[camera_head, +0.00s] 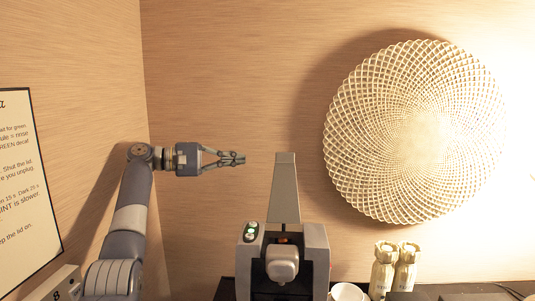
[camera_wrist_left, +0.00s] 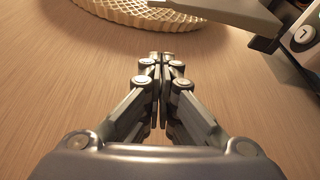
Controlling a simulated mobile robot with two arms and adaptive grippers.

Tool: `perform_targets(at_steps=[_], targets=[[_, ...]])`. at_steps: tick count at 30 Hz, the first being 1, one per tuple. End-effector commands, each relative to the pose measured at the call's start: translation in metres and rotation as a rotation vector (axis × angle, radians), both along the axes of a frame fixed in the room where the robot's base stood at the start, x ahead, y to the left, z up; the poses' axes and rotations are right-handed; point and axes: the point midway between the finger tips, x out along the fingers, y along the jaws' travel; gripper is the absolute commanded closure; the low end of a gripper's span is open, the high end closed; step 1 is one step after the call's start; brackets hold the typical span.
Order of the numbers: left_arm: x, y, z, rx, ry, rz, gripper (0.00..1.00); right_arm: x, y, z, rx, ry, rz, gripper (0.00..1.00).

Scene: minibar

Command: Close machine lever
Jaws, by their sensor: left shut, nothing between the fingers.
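The coffee machine (camera_head: 309,236) stands on the dark counter at the bottom centre of the head view. Its grey lever (camera_head: 285,187) stands up, raised above the machine's top. The lever also shows at the top right of the left wrist view (camera_wrist_left: 230,10), beside part of the machine with a round button (camera_wrist_left: 304,35). My left gripper (camera_head: 243,159) is shut and empty, to the left of the lever's upper end and apart from it. Its closed fingers also show in the left wrist view (camera_wrist_left: 160,58). My right gripper is not in view.
Two pale bottles (camera_head: 383,270) and a white cup (camera_head: 347,292) stand to the right of the machine. A woven round decoration (camera_head: 415,130) hangs on the wall. A framed sign (camera_head: 25,190) is at the left.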

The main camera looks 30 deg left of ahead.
Motion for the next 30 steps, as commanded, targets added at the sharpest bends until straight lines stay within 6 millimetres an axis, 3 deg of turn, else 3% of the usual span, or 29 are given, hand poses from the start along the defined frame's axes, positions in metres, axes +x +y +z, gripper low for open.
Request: perform_targets(at_steps=[8, 21, 30], targets=[[0.008, -0.009, 0.001, 0.001, 0.001, -0.003, 1.00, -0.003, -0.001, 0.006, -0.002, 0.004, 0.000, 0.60], [0.070, -0.073, -0.001, -0.001, 0.003, -0.004, 1.00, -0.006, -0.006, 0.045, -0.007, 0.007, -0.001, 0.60], [0.049, -0.082, -0.001, 0.004, 0.001, 0.000, 1.00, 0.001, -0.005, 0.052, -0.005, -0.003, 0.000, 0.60]])
